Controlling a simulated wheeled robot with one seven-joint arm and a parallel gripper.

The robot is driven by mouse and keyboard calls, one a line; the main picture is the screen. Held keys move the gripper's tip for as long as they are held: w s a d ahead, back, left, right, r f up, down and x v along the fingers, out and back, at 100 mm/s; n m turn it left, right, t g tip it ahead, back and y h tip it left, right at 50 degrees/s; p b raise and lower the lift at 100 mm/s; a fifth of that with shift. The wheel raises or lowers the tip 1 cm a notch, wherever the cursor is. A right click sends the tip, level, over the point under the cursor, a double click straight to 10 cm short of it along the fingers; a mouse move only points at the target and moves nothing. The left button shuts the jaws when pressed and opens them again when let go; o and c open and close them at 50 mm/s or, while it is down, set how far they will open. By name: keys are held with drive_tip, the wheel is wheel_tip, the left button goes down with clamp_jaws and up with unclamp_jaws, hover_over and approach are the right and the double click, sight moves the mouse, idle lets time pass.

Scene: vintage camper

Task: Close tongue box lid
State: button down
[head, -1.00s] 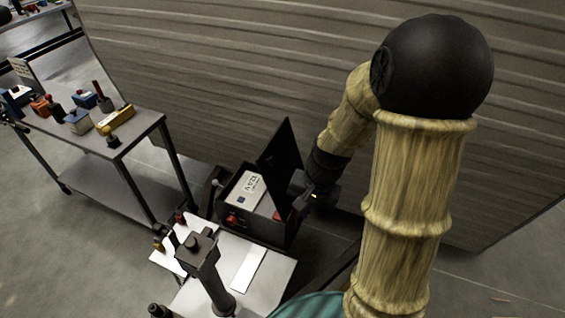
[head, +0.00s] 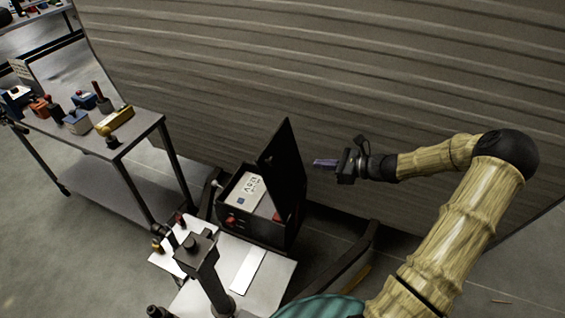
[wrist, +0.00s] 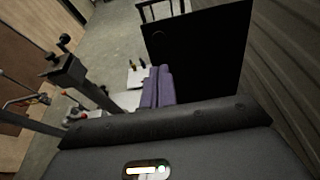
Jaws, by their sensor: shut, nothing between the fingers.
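The tongue box (head: 258,222) is a black box at the camper's tongue, with its black lid (head: 287,165) standing raised on its right side. A light battery-like block (head: 243,191) with a red cap shows inside. My gripper (head: 316,164) is shut and empty, to the right of the raised lid and apart from it in the head view. In the wrist view the purple fingers (wrist: 158,86) are together, and the lid (wrist: 198,50) fills the upper right as a dark panel beyond them.
A grey table (head: 150,125) with tools and small boxes stands at the left. A jack post (head: 203,268) rises from the white tongue plate (head: 265,275) in front of the box. The corrugated camper wall (head: 400,90) runs behind the box and my arm.

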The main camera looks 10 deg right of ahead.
sight(274, 161)
drive_tip(key=p+x, duration=0.2)
drive_tip(key=x, duration=1.1)
drive_tip(key=shift+a+f+p, duration=0.1)
drive_tip(key=shift+a+p, duration=0.1)
drive_tip(key=shift+p, duration=0.15)
drive_tip(key=shift+w+a+f, duration=0.15)
drive_tip(key=shift+w+a, duration=0.1)
drive_tip(key=shift+w, duration=0.05)
